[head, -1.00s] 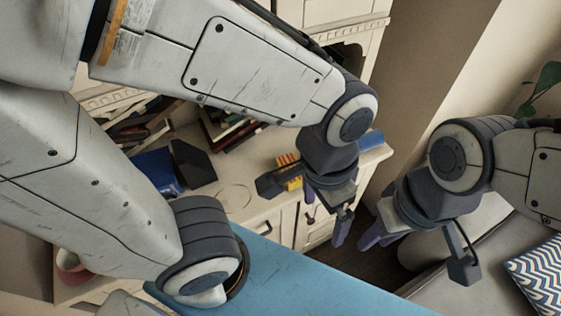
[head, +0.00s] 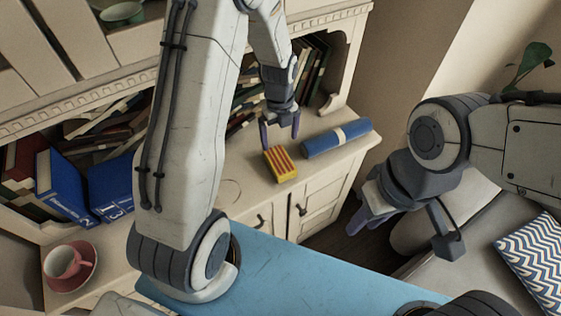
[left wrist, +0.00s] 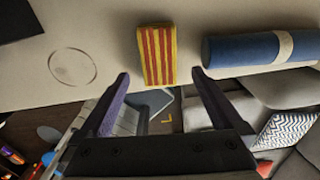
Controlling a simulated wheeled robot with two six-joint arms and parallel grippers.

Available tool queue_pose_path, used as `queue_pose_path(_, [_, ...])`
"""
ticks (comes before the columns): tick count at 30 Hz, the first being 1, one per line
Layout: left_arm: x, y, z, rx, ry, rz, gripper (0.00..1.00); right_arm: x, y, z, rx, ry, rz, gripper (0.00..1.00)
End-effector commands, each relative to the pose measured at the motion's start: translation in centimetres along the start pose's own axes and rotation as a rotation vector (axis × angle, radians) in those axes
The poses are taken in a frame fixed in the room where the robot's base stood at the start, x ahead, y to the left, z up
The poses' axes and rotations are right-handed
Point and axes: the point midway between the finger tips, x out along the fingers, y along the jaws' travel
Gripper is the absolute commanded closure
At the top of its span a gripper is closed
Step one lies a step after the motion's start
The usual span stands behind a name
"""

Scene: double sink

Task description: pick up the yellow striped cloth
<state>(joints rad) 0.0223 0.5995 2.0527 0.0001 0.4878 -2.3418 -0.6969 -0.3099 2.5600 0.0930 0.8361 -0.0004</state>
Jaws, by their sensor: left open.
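The yellow cloth with red stripes (head: 281,163) is a small folded block lying on the cream cabinet top, near its front edge. In the left wrist view the cloth (left wrist: 157,52) stands ahead, roughly centred between the fingers. My left gripper (head: 279,132) is open and empty, with its fingers pointing down just behind the cloth in the head view. In the left wrist view its two fingertips (left wrist: 160,75) are spread wider than the cloth; contact is not evident. My right gripper (head: 362,212) hangs at the right, away from the cloth; its finger gap is unclear.
A rolled blue cloth with a pale band (head: 337,139) lies close right of the striped cloth. Blue books (head: 75,183) and a pink cup on a saucer (head: 70,265) are at left. Shelves rise behind. A blue surface (head: 275,275) is in front.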

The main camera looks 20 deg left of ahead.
Motion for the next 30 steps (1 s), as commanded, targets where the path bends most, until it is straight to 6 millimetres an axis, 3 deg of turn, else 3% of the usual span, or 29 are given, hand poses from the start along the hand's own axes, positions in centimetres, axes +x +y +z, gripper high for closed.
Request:
queue_pose_path(7, [3.8,0.2,0.0,0.016,0.004,0.005,0.0,-0.5,0.0,0.0,0.0,0.0,0.0,0.66])
queue_pose_path(15, [5.8,0.2,-0.1,0.015,0.004,0.004,0.0,-1.1,-0.1,-0.1,0.0,0.0,0.0,0.66])
queue_pose_path(24, [9.8,0.3,-0.5,0.014,0.003,0.003,0.0,-2.2,-0.2,-0.1,0.0,0.0,0.0,0.66])
queue_pose_path(30, [10.4,0.3,-0.5,0.014,0.001,0.001,0.0,-2.2,-0.2,-0.1,0.0,0.0,0.0,0.66])
